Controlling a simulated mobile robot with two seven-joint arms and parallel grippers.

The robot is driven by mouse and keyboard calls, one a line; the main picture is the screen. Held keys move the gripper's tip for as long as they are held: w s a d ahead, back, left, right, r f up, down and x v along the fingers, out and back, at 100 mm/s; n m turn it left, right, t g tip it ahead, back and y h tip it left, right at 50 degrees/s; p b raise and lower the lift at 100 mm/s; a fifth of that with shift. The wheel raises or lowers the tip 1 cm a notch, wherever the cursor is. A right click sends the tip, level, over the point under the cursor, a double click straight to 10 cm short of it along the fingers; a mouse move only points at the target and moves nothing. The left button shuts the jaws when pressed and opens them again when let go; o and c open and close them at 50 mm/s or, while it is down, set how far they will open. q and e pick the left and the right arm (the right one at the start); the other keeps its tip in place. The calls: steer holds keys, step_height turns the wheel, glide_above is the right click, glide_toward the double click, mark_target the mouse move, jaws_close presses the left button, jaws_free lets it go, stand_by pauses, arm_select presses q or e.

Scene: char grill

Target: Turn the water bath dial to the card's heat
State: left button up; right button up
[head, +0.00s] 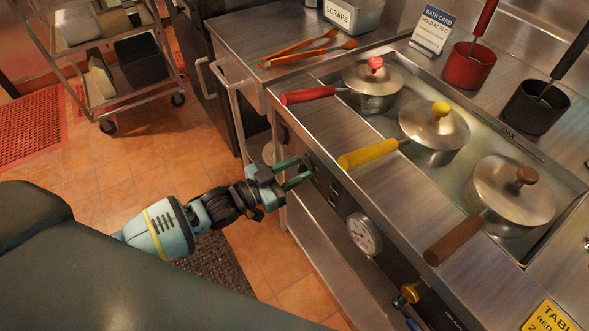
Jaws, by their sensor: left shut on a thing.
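The bath card (434,30) stands at the back of the counter, with a blue heading and a line that seems to read "HOLD AT 79 C". The water bath (493,143) is a sunken steel basin holding three lidded pots. My left gripper (303,169) is at the bath's front panel, its green fingers shut on a small dark dial (311,168). The fingers hide most of the dial, so its pointer and marks cannot be read. A round white gauge (364,234) sits on the panel to the right; its reading is too small to tell. My right gripper is out of view.
Red (308,95), yellow (368,153) and brown (453,240) pot handles reach over the counter's front edge. A brass valve (409,294) sits low on the front. Tongs (307,51) lie near the scraps bin (353,14).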

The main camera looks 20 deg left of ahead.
arm_select(q)
steer(key=m, duration=0.5)
steer(key=shift+m+p, duration=0.3)
steer(key=shift+m, duration=0.1)
steer(key=m, duration=0.5)
steer(key=shift+m, duration=0.3)
steer(key=o, duration=1)
steer(key=shift+a, duration=0.1)
steer(key=shift+v, duration=3.9)
steer(key=shift+w, duration=0.1)
